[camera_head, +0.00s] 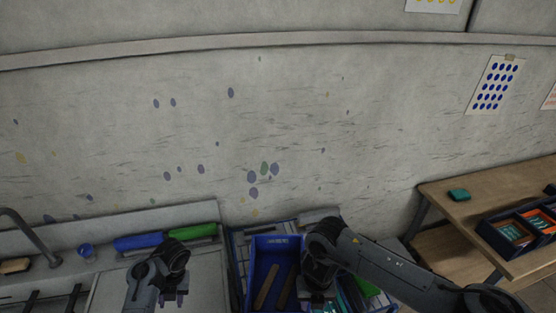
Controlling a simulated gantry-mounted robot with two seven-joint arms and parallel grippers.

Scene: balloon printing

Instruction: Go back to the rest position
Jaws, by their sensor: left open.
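My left gripper (174,298) is at the bottom, left of centre, pointing down over the light counter. It is open, and nothing shows between its fingers. My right arm comes in from the lower right, and my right gripper (319,292) points down by the right edge of the blue crate (288,243). Its fingertips are dark and partly hidden, so I cannot tell whether it is open or shut. Brown sticks (268,287) lie inside the crate.
A blue roll (139,242) and a green roll (193,232) lie behind my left gripper. A wooden table (455,215) with a dark divided box (488,237) is at right. The spotted wall rises behind.

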